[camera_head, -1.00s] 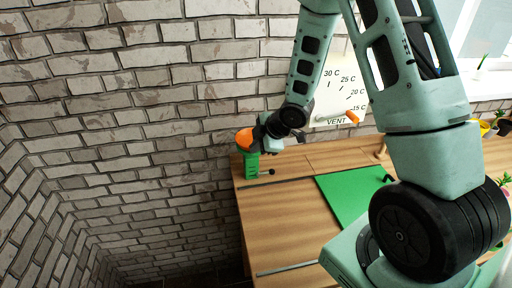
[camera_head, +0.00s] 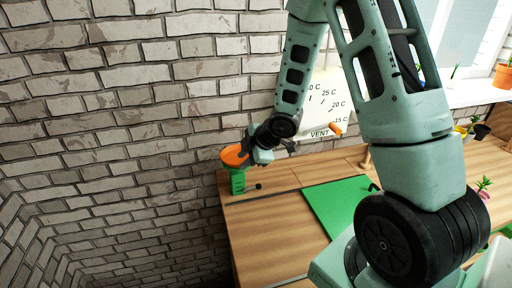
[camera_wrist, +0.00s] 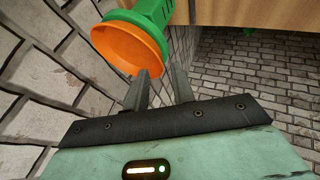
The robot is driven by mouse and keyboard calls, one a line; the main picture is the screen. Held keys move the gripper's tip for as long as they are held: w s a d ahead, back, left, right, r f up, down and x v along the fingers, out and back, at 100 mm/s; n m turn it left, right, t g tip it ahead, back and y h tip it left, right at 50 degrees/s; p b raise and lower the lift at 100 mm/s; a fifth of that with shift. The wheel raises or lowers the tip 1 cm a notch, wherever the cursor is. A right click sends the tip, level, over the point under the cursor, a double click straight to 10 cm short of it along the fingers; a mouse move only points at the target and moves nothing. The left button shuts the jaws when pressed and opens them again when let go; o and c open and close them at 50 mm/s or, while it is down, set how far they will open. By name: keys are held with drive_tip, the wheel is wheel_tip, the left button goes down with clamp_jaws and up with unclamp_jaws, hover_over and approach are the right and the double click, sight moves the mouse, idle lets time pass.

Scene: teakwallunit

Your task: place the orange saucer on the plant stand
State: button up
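The orange saucer (camera_head: 233,157) is on top of the green plant stand (camera_head: 238,182) at the left end of the wooden surface. In the wrist view the saucer (camera_wrist: 128,46) shows its round face, with the green stand (camera_wrist: 155,12) against it. My gripper (camera_head: 254,152) is just right of the saucer in the head view. In the wrist view my gripper (camera_wrist: 160,78) has its two fingers apart with a gap between them. The tips are close to the saucer's rim; whether they touch it I cannot tell.
The wooden surface (camera_head: 262,225) carries a green mat (camera_head: 335,205) and a thin dark rod by the stand. A brick wall (camera_head: 120,110) stands close behind and left. A vent dial panel (camera_head: 318,108) is above. Small plants are at the right.

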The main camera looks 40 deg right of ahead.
drive_tip(key=p+v, duration=0.2)
drive_tip(key=v, duration=0.8)
drive_tip(key=s+a+r+m+g+h, duration=0.1)
drive_tip(key=s+a+r+m, duration=0.15)
drive_tip(key=a, duration=0.55)
drive_tip(key=s+a+r+m+g+h, duration=0.1)
drive_tip(key=s+a+m, duration=0.15)
drive_tip(key=a, duration=0.55)
drive_tip(key=s+a+r+g, duration=0.1)
drive_tip(key=s+a+g, duration=0.1)
drive_tip(key=s+a, duration=0.3)
drive_tip(key=s+a+r+m+g, duration=0.1)
drive_tip(key=s+a, duration=0.4)
drive_tip(key=s, duration=0.7)
drive_tip(key=shift+s+g, duration=0.15)
drive_tip(key=shift+g, duration=0.75)
